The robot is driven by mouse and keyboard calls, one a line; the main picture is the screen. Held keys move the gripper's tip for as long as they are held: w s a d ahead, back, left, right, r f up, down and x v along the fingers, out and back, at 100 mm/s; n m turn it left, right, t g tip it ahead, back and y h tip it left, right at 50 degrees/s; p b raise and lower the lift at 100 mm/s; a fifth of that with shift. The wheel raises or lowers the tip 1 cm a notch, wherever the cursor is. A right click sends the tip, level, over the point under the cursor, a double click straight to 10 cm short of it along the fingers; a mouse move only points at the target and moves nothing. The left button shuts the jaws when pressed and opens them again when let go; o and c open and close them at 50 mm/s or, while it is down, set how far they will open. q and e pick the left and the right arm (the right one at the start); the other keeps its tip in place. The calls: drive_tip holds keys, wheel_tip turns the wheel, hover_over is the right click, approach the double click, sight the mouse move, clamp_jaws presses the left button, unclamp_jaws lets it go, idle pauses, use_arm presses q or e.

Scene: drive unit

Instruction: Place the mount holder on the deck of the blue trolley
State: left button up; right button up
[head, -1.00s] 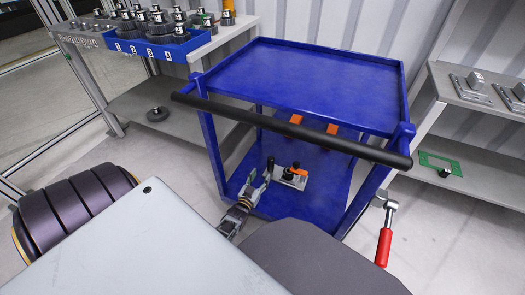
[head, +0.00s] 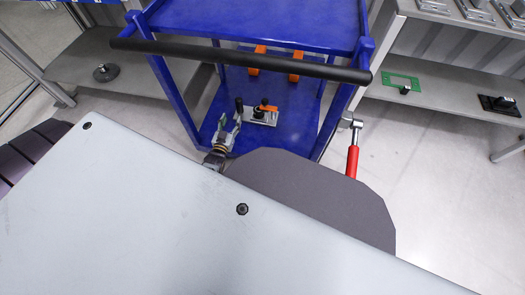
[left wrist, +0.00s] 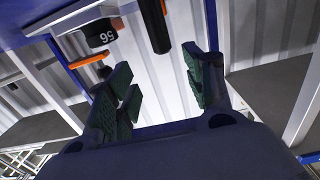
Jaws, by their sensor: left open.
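The blue trolley (head: 290,95) stands ahead, with an upper shelf and a lower deck. A grey plate with black knobs and an orange lever, seemingly the mount holder (head: 262,118), rests on the lower deck near its front. My left gripper (head: 231,117) is open just left of this part, with nothing clearly between its fingers. In the left wrist view, the open fingers (left wrist: 160,92) have green pads. A black numbered knob (left wrist: 100,34) and an orange lever (left wrist: 90,61) lie beyond them. Whether a finger touches the part cannot be told. My right gripper is not in view.
The trolley's black push bar (head: 240,61) crosses above the lower deck. Two orange blocks (head: 259,58) (head: 295,67) stand farther back. A red-handled tool (head: 352,160) is at the trolley's right. A shelf with a green frame (head: 400,83) stands right; another shelf (head: 85,60) stands left.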

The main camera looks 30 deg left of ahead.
use_arm(q)
drive_tip(key=s+d+r+m+g+h, duration=0.2)
drive_tip(key=s+d+g+h, duration=0.2)
drive_tip(key=s+d, duration=0.5)
drive_tip(key=s+d+r+m+g+h, duration=0.2)
drive_tip(key=s+d+g+h, duration=0.2)
drive_tip(key=d, duration=1.4)
drive_tip(key=s+g, duration=0.3)
drive_tip(key=s, duration=0.3)
drive_tip(key=shift+d+r, duration=0.2)
drive_tip(key=shift+s, duration=0.15)
